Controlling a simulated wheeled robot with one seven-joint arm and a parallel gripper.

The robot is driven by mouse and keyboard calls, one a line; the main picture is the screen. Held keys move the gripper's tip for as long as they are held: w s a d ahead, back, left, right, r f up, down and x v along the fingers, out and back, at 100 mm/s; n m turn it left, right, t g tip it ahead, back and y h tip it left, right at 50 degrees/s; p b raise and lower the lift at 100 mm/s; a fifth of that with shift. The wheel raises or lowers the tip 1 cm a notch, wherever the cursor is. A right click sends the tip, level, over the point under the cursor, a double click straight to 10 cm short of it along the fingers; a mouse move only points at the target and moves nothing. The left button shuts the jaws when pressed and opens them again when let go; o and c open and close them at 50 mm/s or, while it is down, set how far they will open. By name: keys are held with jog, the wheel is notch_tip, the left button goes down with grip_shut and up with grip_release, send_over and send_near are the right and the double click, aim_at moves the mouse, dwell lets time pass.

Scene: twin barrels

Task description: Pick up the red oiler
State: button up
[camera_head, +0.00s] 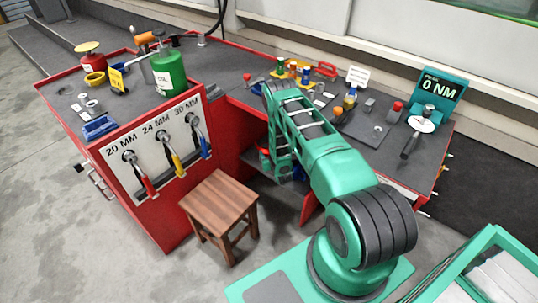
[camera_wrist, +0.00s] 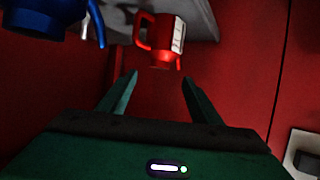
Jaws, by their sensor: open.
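The red oiler (camera_wrist: 163,36) shows in the wrist view at top centre, with a handle on its left and a pale label on its right side. It stands on a grey surface that is partly hidden. My gripper (camera_wrist: 158,78) is open, its two green fingers pointing towards the oiler, with the oiler beyond the fingertips. The fingers appear empty, and I cannot tell the exact gap. In the head view my arm reaches down into the recess under the bench, where the gripper is mostly hidden.
A blue vessel (camera_wrist: 40,18) with a spout stands left of the oiler. Red walls (camera_wrist: 235,70) close in on both sides. In the head view, a wooden stool (camera_head: 220,203) stands before the recess, beside the red cabinet (camera_head: 165,205). Tools crowd the grey worktop (camera_head: 235,75) above.

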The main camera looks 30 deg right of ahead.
aim_at(266, 147)
jog(key=shift+x, duration=5.05)
grip_shut()
